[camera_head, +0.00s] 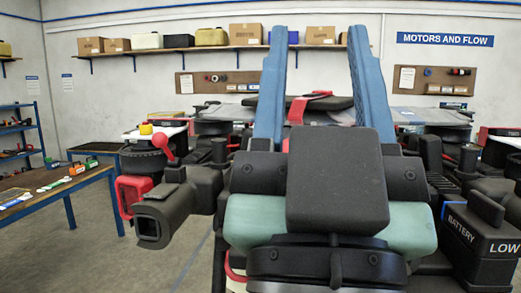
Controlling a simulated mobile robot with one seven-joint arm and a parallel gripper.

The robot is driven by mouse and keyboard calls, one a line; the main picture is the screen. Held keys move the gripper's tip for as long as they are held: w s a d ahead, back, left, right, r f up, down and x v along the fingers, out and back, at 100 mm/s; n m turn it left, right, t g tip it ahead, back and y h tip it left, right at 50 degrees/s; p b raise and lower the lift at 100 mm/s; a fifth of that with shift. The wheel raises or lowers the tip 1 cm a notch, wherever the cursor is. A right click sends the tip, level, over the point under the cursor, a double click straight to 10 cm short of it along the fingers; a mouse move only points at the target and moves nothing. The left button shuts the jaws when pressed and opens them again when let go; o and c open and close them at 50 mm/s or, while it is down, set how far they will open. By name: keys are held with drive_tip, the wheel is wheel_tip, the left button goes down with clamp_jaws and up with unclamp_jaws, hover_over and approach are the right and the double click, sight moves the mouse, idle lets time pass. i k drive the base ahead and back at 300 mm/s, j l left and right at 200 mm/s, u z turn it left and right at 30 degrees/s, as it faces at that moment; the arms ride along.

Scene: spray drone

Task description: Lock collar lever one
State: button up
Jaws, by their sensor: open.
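The lever I take for collar lever one is a short red lever with a round red knob (160,140). It stands up, tilted, above a dark collar (177,195) left of centre. A dark square tube (155,225) faces me with its open end at this collar. A red loop-shaped part (132,194) sits beside the tube. My gripper (318,36) shows as two long blue fingers, pointing up and set wide apart with nothing held between them. It is to the right of the lever, apart from it. My arm hides much of the drone's middle.
A black battery box marked LOW (481,238) stands at right. A bench with small coloured parts (60,185) is at left, with floor (120,262) showing between it and the drone. A wall shelf (210,49) with boxes runs behind.

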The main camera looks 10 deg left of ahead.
sight(160, 139)
drive_tip(key=l+u, duration=0.25)
drive_tip(key=u, duration=0.25)
drive_tip(key=l+u, duration=0.25)
drive_tip(key=u, duration=0.2)
drive_tip(key=l+u, duration=0.25)
drive_tip(key=u, duration=0.25)
drive_tip(key=k+l+u, duration=0.1)
drive_tip(key=l, duration=0.35)
drive_tip(key=k+l+u, duration=0.1)
drive_tip(key=l, duration=0.35)
drive_tip(key=k+l+u, duration=0.15)
drive_tip(key=l, duration=0.25)
drive_tip(key=k+l+u, duration=0.1)
drive_tip(key=k+l, duration=0.2)
drive_tip(key=k+l+u, duration=0.1)
drive_tip(key=l, duration=0.4)
drive_tip(key=k, duration=0.1)
